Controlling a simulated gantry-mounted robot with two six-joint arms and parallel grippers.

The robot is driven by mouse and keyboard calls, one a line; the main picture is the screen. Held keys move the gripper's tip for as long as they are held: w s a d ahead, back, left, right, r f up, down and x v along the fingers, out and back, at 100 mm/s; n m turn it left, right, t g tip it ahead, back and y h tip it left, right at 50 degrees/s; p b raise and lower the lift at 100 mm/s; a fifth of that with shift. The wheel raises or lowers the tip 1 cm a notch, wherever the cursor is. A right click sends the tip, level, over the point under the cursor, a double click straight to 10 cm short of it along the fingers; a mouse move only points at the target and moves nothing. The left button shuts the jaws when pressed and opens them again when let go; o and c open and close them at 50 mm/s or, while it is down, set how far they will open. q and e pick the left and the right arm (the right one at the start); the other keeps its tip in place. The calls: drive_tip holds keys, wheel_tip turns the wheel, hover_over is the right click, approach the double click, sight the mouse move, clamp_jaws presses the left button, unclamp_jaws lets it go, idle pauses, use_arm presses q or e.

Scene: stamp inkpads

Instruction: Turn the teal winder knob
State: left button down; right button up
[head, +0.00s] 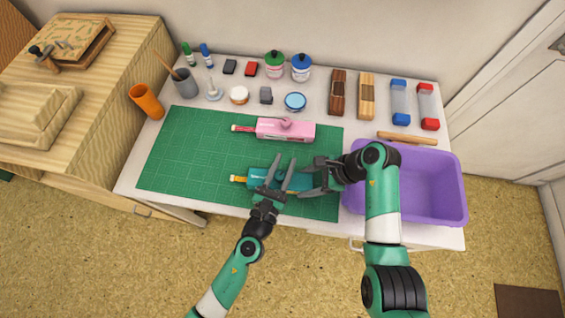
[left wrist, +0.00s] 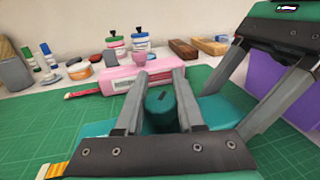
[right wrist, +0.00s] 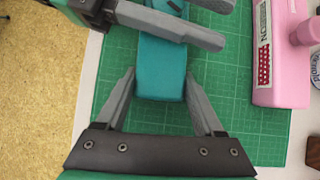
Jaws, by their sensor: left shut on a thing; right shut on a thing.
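The teal winder (head: 260,174) lies on the green cutting mat (head: 180,150), with a yellow-orange tip (head: 238,179) at its left end. Its round teal knob (left wrist: 161,110) has a dark line on top and shows in the left wrist view. My left gripper (head: 283,164) is shut on the knob from above, one finger on each side. My right gripper (head: 309,178) is shut on the right end of the teal body (right wrist: 162,70), its fingers along both sides. In the head view the knob is hidden by my left gripper.
A similar pink winder (head: 285,130) lies just behind. A purple bin (head: 455,195) stands at the right, partly behind my right arm. Jars, stamps, bottles and cups line the back of the table. The left part of the mat is clear.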

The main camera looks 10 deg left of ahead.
use_arm(q)
drive_tip(key=m+h, duration=0.2)
drive_tip(key=h, duration=0.1)
drive_tip(key=shift+d+g, duration=0.15)
drive_tip(key=shift+g, duration=0.25)
drive_tip(key=shift+s+d+m+g+h, duration=0.1)
drive_tip(key=shift+d+m+g+h, duration=0.1)
drive_tip(key=shift+m+g+h, duration=0.45)
drive_tip(key=shift+s+d+m+g+h, duration=0.15)
drive_tip(key=shift+m+h, duration=0.3)
drive_tip(key=shift+h, duration=0.5)
drive_tip(key=c, duration=0.5)
unclamp_jaws()
drive_tip(key=v, duration=1.2)
